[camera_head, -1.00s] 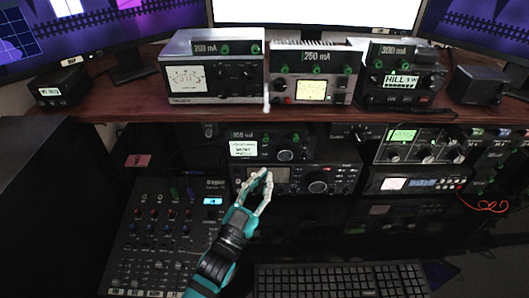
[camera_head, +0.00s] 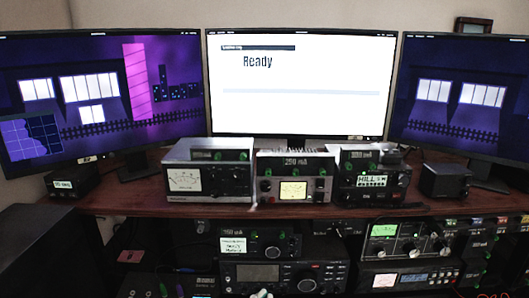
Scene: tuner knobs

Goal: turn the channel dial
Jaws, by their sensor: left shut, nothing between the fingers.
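I cannot tell from any readable label which knob is the channel dial. A black radio (camera_head: 284,276) under the shelf has a grey display and a large round knob (camera_head: 307,285) at its right. A smaller unit (camera_head: 260,243) on top of it has a lit white label and a round knob (camera_head: 272,251). Only the pale fingertips of my left gripper (camera_head: 262,293) show at the bottom edge, in front of the radio and left of its large knob. They are shut and empty. The rest of that arm is below the frame. My right gripper is out of view.
A wooden shelf (camera_head: 120,203) carries several meter units, including a grey one (camera_head: 208,172) and a HILL unit (camera_head: 372,180). Three monitors stand behind; the middle one (camera_head: 300,90) reads "Ready". More radio gear (camera_head: 410,240) sits at lower right.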

